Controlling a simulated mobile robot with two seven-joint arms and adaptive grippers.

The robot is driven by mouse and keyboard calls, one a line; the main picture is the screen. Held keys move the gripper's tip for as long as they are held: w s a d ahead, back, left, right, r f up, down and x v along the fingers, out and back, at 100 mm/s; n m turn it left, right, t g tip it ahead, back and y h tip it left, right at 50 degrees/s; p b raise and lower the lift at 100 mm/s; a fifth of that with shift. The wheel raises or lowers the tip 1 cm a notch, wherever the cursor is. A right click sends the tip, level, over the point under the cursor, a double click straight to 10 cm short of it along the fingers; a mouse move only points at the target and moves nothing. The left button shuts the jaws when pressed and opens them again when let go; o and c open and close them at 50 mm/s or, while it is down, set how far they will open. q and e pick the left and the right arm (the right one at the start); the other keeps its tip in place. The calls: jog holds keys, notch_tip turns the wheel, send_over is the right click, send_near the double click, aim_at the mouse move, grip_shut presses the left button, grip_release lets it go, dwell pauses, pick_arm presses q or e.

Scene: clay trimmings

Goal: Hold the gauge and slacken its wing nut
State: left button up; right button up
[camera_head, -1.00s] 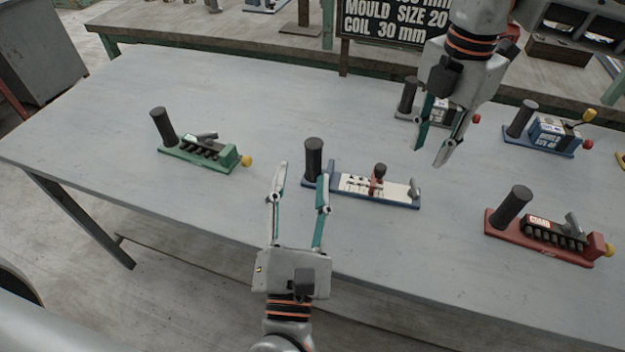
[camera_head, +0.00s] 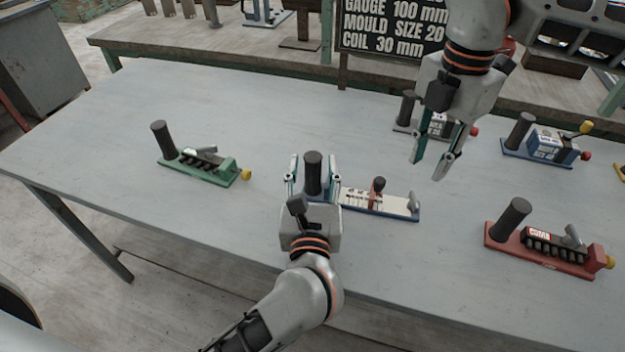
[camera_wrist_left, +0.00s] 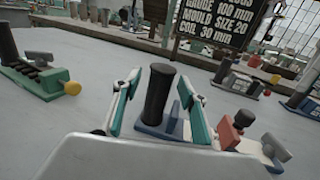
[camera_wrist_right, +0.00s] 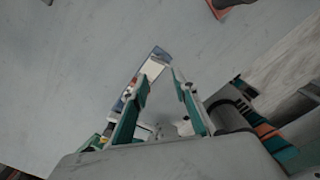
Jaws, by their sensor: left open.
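The gauge (camera_head: 383,204) lies on the table, with a blue base, a pale marked plate and an upright black handle (camera_head: 313,172) at its left end. A reddish slider with a dark knob (camera_head: 379,184) stands on the plate. A grey wing-shaped piece (camera_head: 413,201) sits at the right end and looks like the wing nut; it also shows in the left wrist view (camera_wrist_left: 275,147). My left gripper (camera_head: 312,160) is open, its fingers on either side of the handle. Contact cannot be told. My right gripper (camera_head: 428,169) is open and empty, above the table behind the gauge.
A green tool (camera_head: 200,170) lies to the left, a red one (camera_head: 540,250) to the right. A blue tool (camera_head: 545,146) and another dark-handled tool (camera_head: 407,110) stand at the back right. A lettered sign (camera_head: 392,30) stands behind the table. The table's left part is mostly clear.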

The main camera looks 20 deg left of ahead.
pick_arm(q)
jog(key=shift+w+a, duration=0.1)
jog(key=shift+w, duration=0.3)
jog(key=shift+c, duration=0.2)
grip_shut()
pick_arm(e)
jog(key=o, duration=0.6)
jog(key=shift+o, duration=0.2)
jog(key=m+g+y, duration=0.1)
jog(key=m+y, duration=0.3)
jog(key=m, duration=0.3)
send_near(414, 198)
jog(key=x, duration=0.8)
jog(key=shift+f, duration=0.25)
